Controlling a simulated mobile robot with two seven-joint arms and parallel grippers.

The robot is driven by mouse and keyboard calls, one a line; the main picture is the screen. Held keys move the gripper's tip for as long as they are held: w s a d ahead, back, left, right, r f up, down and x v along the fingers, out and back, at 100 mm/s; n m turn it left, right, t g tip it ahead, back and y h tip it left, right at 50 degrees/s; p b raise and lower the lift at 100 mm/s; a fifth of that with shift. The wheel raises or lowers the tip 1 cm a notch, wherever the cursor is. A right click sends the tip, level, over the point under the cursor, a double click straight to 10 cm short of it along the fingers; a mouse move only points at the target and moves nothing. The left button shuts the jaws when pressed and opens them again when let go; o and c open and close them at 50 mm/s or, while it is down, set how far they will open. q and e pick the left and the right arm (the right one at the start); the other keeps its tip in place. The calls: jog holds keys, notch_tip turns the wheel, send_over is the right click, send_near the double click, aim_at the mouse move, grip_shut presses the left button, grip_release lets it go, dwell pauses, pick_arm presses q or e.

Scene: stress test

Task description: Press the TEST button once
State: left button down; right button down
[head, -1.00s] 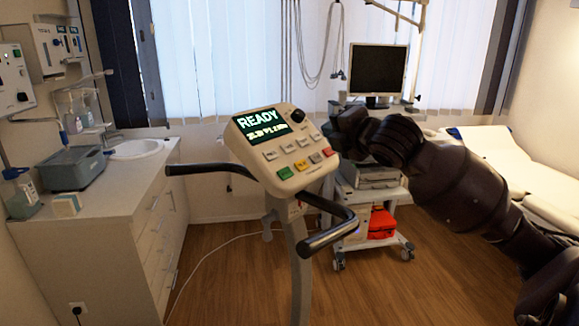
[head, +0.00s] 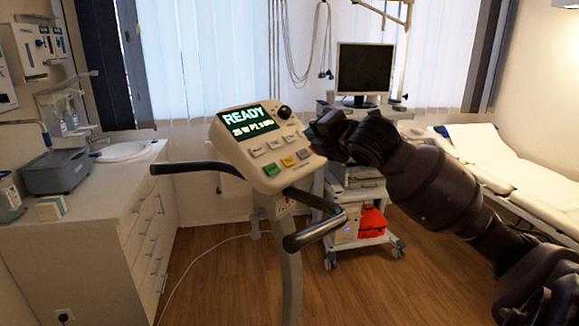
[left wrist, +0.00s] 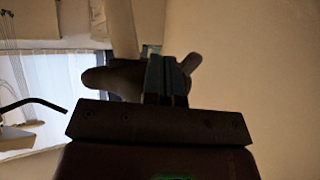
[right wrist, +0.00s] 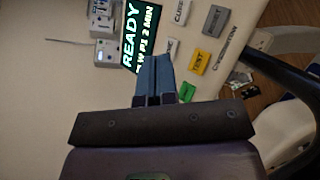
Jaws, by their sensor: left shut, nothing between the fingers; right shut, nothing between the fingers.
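The console (head: 240,160) is a pale panel on a post, with a lit screen (head: 249,120) reading READY, a dark knob and several buttons. My left gripper (left wrist: 166,75) is shut and empty, outside the head view.
Black handlebars (head: 315,232) stick out on both sides below the console. A wheeled cart (head: 372,210) with a monitor (head: 364,70) stands behind my right arm.

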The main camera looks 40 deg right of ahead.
aim_at(289, 161)
jog(key=shift+w+a+f+b, duration=0.2)
jog(key=shift+w+f+b, duration=0.8)
jog(key=shift+f, duration=0.3)
jog(key=shift+w+a+f+b, duration=0.15)
jog(key=shift+w+f+b, duration=0.75)
jog(key=shift+f, duration=0.35)
jog(key=shift+w+f, duration=0.1)
jog(key=shift+w+f, duration=0.2)
jog(key=shift+f, duration=0.05)
